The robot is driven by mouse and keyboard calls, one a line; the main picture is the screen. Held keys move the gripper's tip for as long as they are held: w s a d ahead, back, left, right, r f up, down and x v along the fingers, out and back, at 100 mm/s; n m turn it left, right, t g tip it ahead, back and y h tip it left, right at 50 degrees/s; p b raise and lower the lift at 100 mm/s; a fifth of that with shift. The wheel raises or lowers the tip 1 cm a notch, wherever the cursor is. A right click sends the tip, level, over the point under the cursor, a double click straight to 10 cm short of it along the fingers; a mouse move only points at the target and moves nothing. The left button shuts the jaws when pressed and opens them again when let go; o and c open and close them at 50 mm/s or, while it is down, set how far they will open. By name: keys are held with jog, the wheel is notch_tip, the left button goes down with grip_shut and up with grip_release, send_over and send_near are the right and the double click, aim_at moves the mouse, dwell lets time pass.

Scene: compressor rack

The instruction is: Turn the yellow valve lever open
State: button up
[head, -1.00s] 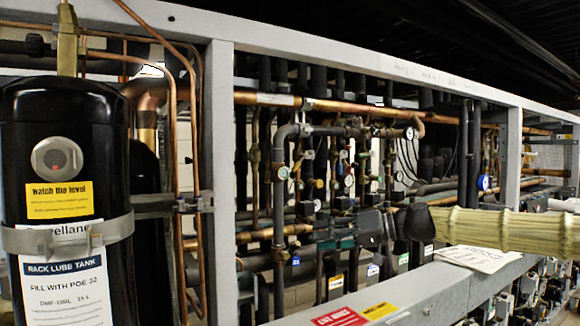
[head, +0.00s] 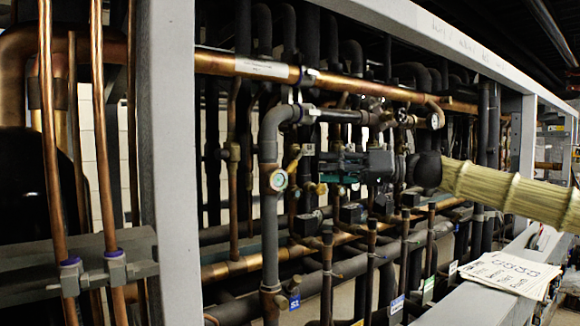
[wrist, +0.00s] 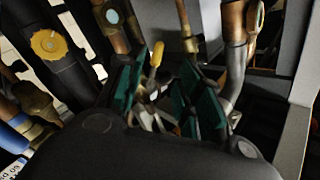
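The yellow valve lever (wrist: 156,53) shows in the wrist view, upright in the picture, with brass and metal valve parts below it. My gripper (wrist: 160,75) is open, with its teal finger pads on either side of the lever; I cannot tell whether either pad touches it. In the head view my gripper (head: 328,168) reaches left into the rack among the pipes. The lever cannot be made out clearly there, among small brass and yellow fittings near the fingertips.
A grey upright post (head: 180,160) and copper tubes (head: 50,150) stand at left. A copper pipe (head: 255,68) runs above my gripper. A round yellow fitting (wrist: 48,44) shows in the wrist view. Papers (head: 505,272) lie on the front beam.

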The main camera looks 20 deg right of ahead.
aim_at(291, 168)
jog(key=p+x, duration=0.3)
jog(key=x, duration=0.6)
jog(key=shift+w+a+f, duration=0.15)
jog(key=shift+w+a, duration=0.05)
jog(key=shift+w, duration=0.15)
jog(key=shift+s, duration=0.1)
